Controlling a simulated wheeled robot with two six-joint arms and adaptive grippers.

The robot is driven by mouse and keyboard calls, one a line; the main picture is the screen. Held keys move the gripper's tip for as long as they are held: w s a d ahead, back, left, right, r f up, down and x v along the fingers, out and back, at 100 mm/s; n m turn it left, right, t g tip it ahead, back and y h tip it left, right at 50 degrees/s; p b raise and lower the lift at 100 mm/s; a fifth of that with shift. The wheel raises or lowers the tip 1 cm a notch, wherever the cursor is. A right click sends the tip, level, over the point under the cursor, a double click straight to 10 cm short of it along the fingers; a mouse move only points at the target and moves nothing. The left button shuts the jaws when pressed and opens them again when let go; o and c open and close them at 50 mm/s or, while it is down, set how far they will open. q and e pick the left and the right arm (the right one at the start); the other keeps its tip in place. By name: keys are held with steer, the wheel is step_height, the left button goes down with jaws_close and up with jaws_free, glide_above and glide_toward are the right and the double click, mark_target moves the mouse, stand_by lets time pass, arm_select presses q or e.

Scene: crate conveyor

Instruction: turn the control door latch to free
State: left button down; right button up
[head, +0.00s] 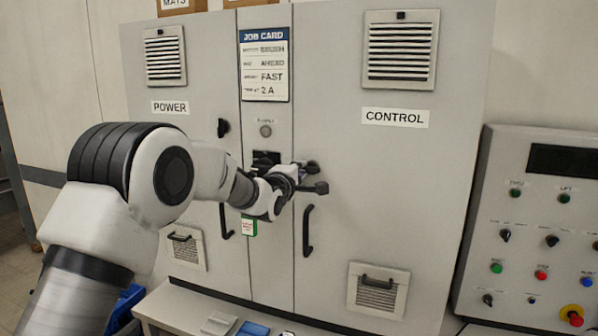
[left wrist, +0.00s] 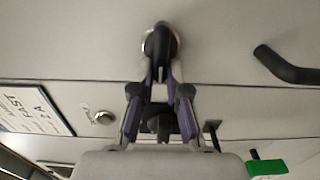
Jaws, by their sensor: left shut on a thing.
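My left gripper (head: 309,178) is at the left edge of the control door (head: 385,190), above that door's black pull handle (head: 308,231). In the left wrist view, its two fingers (left wrist: 161,74) are shut on the black control door latch (left wrist: 162,44), which stands on a round metal base. In the head view, the gripper partly covers the latch, and its dark parts are hard to tell from the fingertips, so its exact turn is unclear. The control door looks closed. My right gripper is not in view.
The power door (head: 188,70) at the left has its own black latch (head: 223,128). A job card (head: 264,65) hangs on the middle strip, above a small round knob (head: 265,131). A control panel (head: 540,220) stands at the right.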

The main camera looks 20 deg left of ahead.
arm_select(q)
steer(key=c, duration=1.2)
jaws_free()
steer(key=shift+d, duration=0.1)
steer(key=shift+o, duration=0.2)
steer(key=s, duration=1.1)
steer(key=shift+s+a, duration=0.2)
steer(key=shift+s, duration=0.2)
steer(key=shift+f, duration=0.1)
